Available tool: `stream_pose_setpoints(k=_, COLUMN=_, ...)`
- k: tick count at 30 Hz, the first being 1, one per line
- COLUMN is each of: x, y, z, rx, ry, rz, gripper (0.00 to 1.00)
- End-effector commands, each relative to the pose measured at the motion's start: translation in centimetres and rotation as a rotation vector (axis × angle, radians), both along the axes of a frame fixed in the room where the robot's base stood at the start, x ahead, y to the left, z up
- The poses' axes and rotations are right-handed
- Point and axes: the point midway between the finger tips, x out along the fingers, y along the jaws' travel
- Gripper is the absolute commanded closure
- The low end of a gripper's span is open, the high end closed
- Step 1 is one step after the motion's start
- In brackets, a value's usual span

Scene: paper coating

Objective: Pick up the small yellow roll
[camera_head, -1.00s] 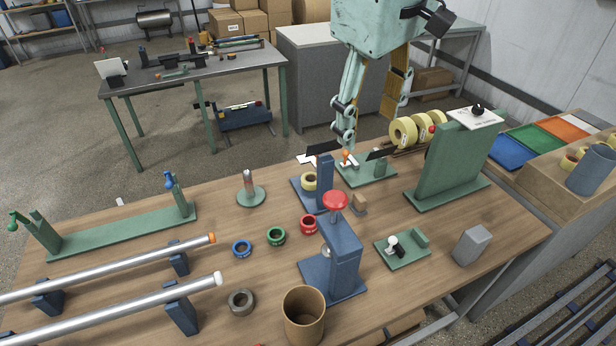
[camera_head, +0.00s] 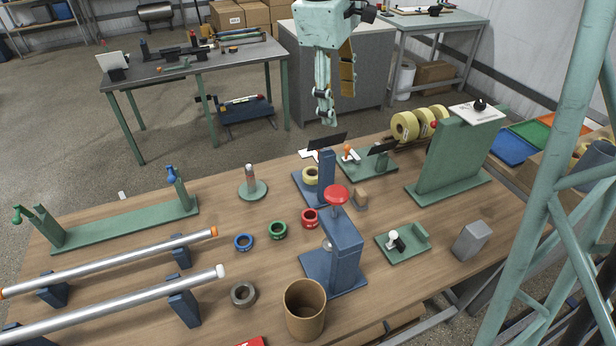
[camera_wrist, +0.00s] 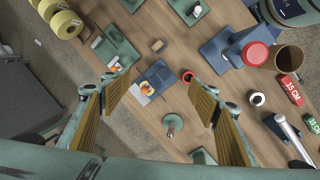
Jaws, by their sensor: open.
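The small yellow roll (camera_head: 311,175) sits at the blue stand (camera_head: 327,172) towards the back middle of the wooden table. In the wrist view, what looks like the yellow roll (camera_wrist: 147,88) is by the blue stand's base (camera_wrist: 160,76), small and hard to make out. My gripper (camera_head: 336,108) is open and empty, above the table's back edge and up from the roll in the head view. In the wrist view, its fingers (camera_wrist: 158,97) are spread wide, with the blue stand between and beyond them. They are apart from the roll.
A blue press with a red knob (camera_head: 336,193) stands nearer the front. Red (camera_head: 310,218), green (camera_head: 278,230) and blue (camera_head: 243,242) rings lie to its left.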

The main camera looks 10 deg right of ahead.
Motion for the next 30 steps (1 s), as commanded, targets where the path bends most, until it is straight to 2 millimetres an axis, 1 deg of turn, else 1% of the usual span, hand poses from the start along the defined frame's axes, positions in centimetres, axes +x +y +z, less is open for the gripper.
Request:
stream_pose_setpoints(k=3, x=1.9, y=0.1, z=-1.2, rx=-0.015, ry=0.022, rz=0.043, gripper=0.45)
stream_pose_setpoints(k=15, x=7.8, y=0.6, z=-5.7, rx=-0.064, ry=0.089, rz=0.192, gripper=0.45)
stream_pose_setpoints(k=24, x=11.7, y=0.9, z=-9.4, rx=-0.095, ry=0.141, rz=0.299, gripper=0.45)
stream_pose_setpoints(k=30, x=13.6, y=1.6, z=-12.1, rx=-0.118, ry=0.174, rz=0.374, gripper=0.45)
